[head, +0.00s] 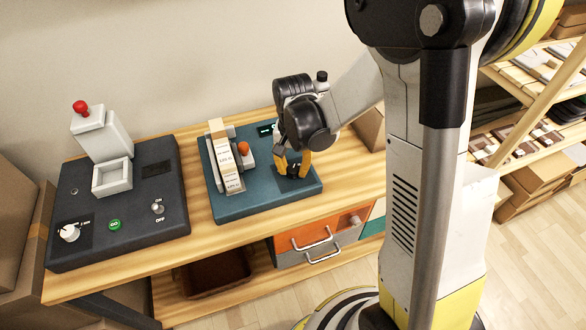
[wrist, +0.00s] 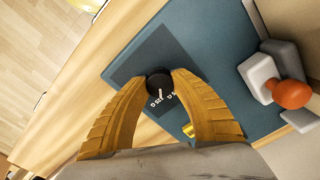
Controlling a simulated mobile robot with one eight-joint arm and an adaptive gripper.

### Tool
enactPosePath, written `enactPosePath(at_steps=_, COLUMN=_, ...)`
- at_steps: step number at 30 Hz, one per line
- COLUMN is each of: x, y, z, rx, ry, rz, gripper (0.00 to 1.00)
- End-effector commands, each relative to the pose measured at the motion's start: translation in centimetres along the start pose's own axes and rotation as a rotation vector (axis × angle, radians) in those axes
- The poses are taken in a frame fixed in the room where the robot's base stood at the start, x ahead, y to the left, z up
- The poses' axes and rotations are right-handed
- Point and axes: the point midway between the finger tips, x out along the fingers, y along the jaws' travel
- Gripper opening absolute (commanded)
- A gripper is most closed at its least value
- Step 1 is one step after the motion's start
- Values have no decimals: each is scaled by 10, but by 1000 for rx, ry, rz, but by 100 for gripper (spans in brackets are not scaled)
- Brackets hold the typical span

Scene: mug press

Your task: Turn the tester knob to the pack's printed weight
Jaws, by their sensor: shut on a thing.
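The tester is a blue-green board (head: 262,199) on the wooden bench. Its black round knob (wrist: 158,80) has a white pointer line and sits on a darker panel; the white scale figures beside it are partly covered and not clearly readable. My gripper (head: 292,170) points down over the board's right part, and in the wrist view my gripper (wrist: 159,83) has its yellow fingers shut on the knob from both sides. The pack (head: 229,168), a narrow cream and white box with printed lines, leans on the board left of my gripper. Its print is too small to read surely.
An orange ball (head: 243,148) on a grey block stands beside the pack. Left of the tester, a dark board (head: 120,228) carries a white press (head: 103,134), a green button and a white dial. Drawers (head: 312,243) sit below the bench; shelves stand at right.

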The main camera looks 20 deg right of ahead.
Motion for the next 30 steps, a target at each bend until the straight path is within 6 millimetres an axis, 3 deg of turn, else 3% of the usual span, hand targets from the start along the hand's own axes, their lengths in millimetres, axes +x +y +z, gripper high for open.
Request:
enactPosePath(at_steps=12, x=0, y=0, z=-1, rx=197, ry=2, rz=0, gripper=0)
enactPosePath(at_steps=29, x=0, y=0, z=-1, rx=228, ry=2, rz=0, gripper=0)
enactPosePath(at_steps=30, x=0, y=0, z=-1, rx=228, ry=2, rz=0, gripper=35)
